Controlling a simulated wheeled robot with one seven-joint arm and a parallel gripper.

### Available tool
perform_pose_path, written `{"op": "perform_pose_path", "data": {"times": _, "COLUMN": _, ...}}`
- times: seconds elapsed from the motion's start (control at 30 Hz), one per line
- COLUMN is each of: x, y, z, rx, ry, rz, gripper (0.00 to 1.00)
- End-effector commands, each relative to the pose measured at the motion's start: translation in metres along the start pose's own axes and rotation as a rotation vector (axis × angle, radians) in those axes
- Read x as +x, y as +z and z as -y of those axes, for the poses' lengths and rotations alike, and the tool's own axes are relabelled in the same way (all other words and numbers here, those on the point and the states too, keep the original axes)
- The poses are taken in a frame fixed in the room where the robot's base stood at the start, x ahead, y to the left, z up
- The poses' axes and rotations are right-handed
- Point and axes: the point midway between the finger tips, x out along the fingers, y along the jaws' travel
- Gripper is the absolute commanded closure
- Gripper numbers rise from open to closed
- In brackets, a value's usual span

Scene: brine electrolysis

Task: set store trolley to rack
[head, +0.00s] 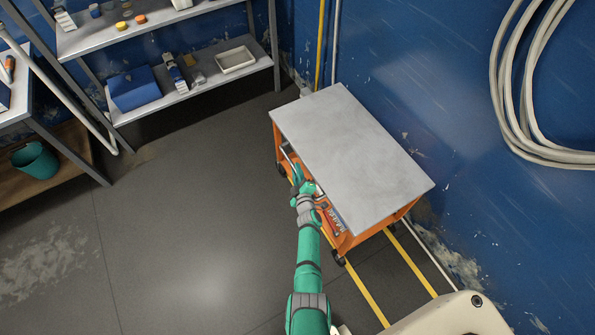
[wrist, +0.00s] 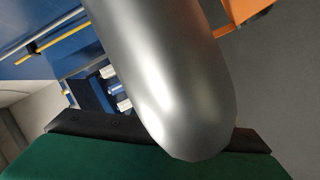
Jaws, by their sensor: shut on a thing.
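The store trolley (head: 350,145) has a flat grey top and an orange frame, and stands on dark wheels beside the blue wall. My gripper (head: 303,187) is at its left side, just below the top's edge, shut on the trolley's handle (head: 289,158). In the wrist view the handle is a thick silver bar (wrist: 170,75) that fills the middle, against my gripper's dark pads and green body. The rack (head: 205,85), with grey shelves, stands at the upper left, apart from the trolley. Much of the trolley's lower shelf is hidden.
The rack holds a blue box (head: 134,88), a white tray (head: 236,60) and small items. A bench with a teal bucket (head: 35,160) below it is at far left. Yellow floor lines (head: 368,298) run by the trolley. A hose coil (head: 530,90) hangs right. The floor left of the trolley is clear.

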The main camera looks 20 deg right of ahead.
Motion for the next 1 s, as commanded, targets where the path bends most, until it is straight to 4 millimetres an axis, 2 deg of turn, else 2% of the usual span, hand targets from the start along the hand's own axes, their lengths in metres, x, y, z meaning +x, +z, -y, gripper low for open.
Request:
{"op": "perform_pose_path", "data": {"times": 0.43, "x": 0.001, "y": -0.002, "z": 0.0, "rx": -0.001, "ry": -0.001, "rz": -0.003, "gripper": 1.0}}
{"op": "perform_pose_path", "data": {"times": 0.47, "x": 0.002, "y": -0.002, "z": 0.0, "rx": -0.001, "ry": -0.001, "rz": -0.003, "gripper": 0.81}}
{"op": "perform_pose_path", "data": {"times": 0.5, "x": 0.001, "y": -0.002, "z": -0.001, "rx": -0.001, "ry": -0.001, "rz": -0.002, "gripper": 0.72}}
{"op": "perform_pose_path", "data": {"times": 0.53, "x": 0.001, "y": -0.001, "z": -0.001, "rx": -0.001, "ry": 0.0, "rz": -0.002, "gripper": 0.68}}
{"op": "perform_pose_path", "data": {"times": 0.83, "x": -0.001, "y": 0.003, "z": -0.002, "rx": 0.001, "ry": 0.002, "rz": 0.003, "gripper": 0.68}}
{"op": "perform_pose_path", "data": {"times": 1.0, "x": -0.01, "y": 0.004, "z": -0.001, "rx": 0.0, "ry": 0.002, "rz": 0.004, "gripper": 0.68}}
